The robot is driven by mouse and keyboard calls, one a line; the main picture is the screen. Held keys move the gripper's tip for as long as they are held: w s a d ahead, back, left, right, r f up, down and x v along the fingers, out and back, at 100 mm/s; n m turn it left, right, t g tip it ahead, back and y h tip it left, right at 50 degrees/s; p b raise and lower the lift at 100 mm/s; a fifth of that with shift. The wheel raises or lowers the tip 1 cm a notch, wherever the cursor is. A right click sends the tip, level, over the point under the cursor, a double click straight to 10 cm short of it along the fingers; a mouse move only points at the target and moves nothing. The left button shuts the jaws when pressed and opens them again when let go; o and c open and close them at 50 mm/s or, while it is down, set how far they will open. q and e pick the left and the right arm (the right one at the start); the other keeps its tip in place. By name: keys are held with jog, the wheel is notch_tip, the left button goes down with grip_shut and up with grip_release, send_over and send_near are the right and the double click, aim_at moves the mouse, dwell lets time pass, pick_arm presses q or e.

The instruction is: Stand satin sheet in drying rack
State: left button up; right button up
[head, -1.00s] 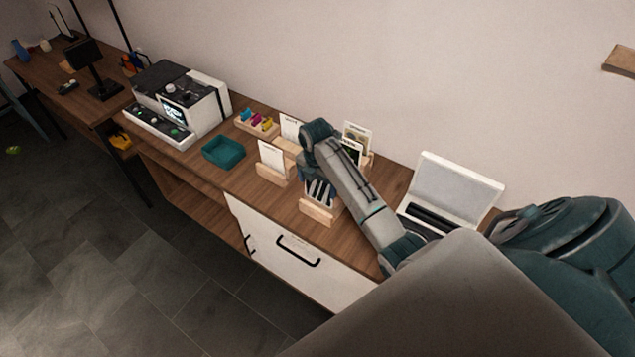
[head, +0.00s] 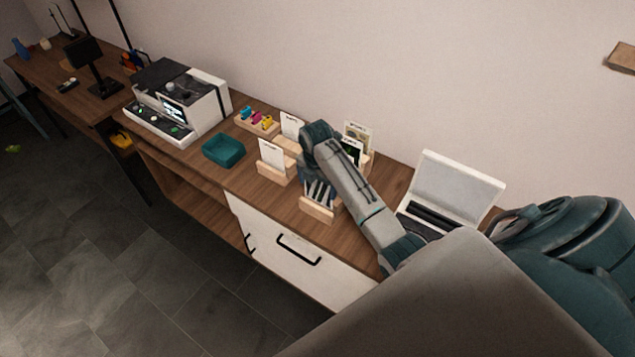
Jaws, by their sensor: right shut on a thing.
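My right arm reaches in from the right over the wooden counter, and its wrist bends down behind the forearm. My right gripper (head: 316,181) is low over a wooden rack (head: 318,209) with dark and pale upright slats, near the counter's front edge. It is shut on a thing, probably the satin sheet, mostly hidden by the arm. I cannot tell whether that thing touches the rack. White sheets stand in wooden holders: a front sheet (head: 271,157), a back sheet (head: 292,126) and cards (head: 356,136) behind my arm. My left gripper is not in view.
A teal tray (head: 223,150) and a holder of coloured pieces (head: 256,121) lie left of the sheets. A white printer (head: 178,106) stands farther left. An open white case (head: 450,187) is right of my forearm. Bare counter (head: 258,190) shows near the front edge.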

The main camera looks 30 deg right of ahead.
aim_at(318, 192)
jog(key=shift+f+b, duration=0.75)
jog(key=shift+f, duration=1.25)
jog(key=o, duration=0.7)
jog(key=shift+r+p, duration=1.15)
jog(key=shift+r, duration=3.4)
